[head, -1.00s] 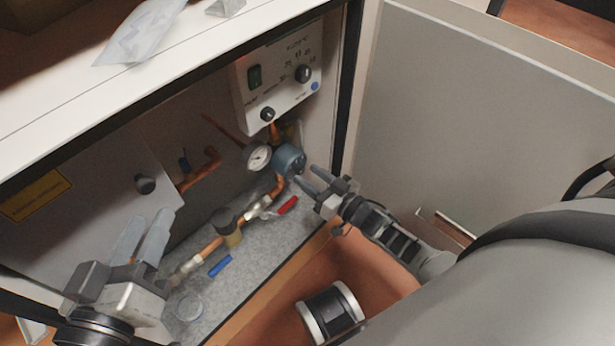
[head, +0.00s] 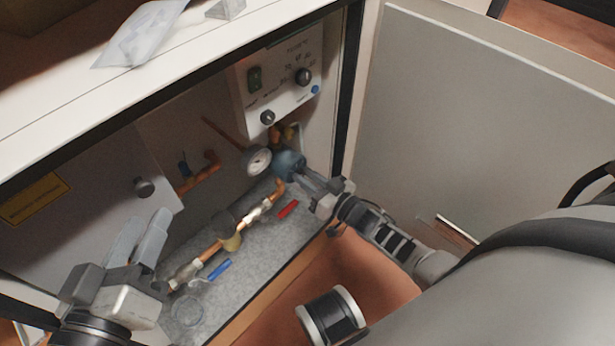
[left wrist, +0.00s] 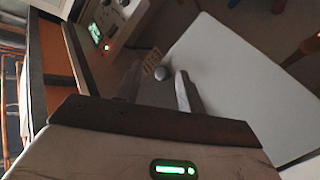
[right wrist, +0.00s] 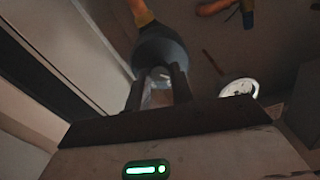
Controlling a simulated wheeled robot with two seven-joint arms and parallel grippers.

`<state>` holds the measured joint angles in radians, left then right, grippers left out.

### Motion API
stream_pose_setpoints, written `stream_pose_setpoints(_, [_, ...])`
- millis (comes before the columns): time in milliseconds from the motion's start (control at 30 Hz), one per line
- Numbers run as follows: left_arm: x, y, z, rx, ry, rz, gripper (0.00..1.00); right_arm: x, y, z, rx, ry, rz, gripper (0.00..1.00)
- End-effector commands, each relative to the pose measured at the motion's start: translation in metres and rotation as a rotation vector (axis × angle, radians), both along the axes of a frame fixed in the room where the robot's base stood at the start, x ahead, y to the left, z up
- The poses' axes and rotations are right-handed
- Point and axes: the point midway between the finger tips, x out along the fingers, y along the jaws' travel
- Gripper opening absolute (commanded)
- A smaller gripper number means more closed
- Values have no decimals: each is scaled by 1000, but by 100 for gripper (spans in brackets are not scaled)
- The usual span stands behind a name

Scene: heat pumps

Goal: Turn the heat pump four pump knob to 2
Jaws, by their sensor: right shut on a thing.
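The blue-grey pump (head: 289,163) sits on the copper piping inside the cabinet, below the control box, and it also shows in the right wrist view (right wrist: 160,50). My right gripper (head: 308,178) reaches it from the right. In the right wrist view its two fingers (right wrist: 159,90) are closed around a small light part on the pump's front, which I take to be the pump knob. The fingers hide much of it, and no number on it is readable. My left gripper (head: 146,238) is held at the left in front of the cabinet, with its fingers apart and empty.
A white control box (head: 280,85) with dials is above the pump. A gauge (head: 257,160) is just left of it. Red (head: 289,209) and blue (head: 220,270) valve handles lie along the lower pipe. The open cabinet door (head: 460,110) stands at the right.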

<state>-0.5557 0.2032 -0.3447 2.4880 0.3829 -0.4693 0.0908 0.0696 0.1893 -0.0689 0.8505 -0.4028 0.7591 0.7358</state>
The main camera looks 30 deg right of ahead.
Motion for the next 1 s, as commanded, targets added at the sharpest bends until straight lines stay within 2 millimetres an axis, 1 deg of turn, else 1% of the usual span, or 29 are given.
stream_pose_setpoints(267, [0,1,1,14,2,2,39,-1,0,0,159,57,1,0])
stream_pose_setpoints(700, [-1,1,-4,30,14,4,39,-1,-1,-1,501,176,1,0])
stream_pose_setpoints(1000, [-2,1,-5,31,15,3,39,-1,-1,-2,650,229,1,0])
